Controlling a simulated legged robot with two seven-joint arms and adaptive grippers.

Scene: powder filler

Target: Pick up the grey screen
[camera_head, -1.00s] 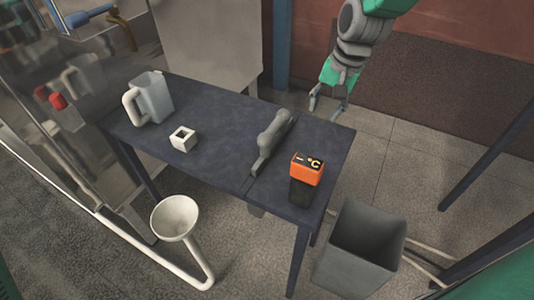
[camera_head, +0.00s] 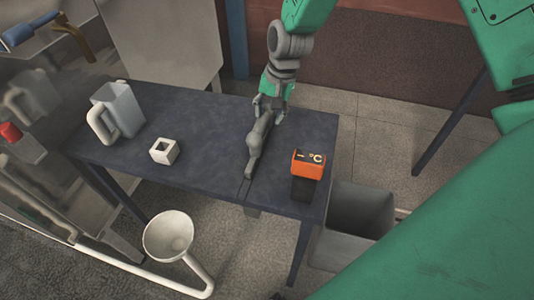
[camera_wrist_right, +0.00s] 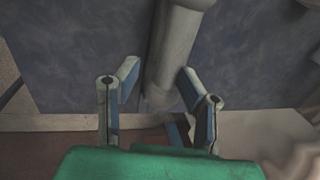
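The grey screen (camera_head: 257,145) appears to be the long grey piece with a rounded, tube-like handle, standing near the middle of the dark table (camera_head: 215,140). My right gripper (camera_head: 268,110) comes in from the back and is at the far end of this piece. In the right wrist view, my right gripper (camera_wrist_right: 160,88) is open, with a finger on each side of the grey tube (camera_wrist_right: 172,45). A gap shows beside the left finger; the right finger is close to the tube, and contact cannot be told. My left gripper is not in view.
An orange device (camera_head: 308,164) on a dark base stands to the right on the table. A white square holder (camera_head: 164,151) and a grey jug (camera_head: 123,108) stand to the left.

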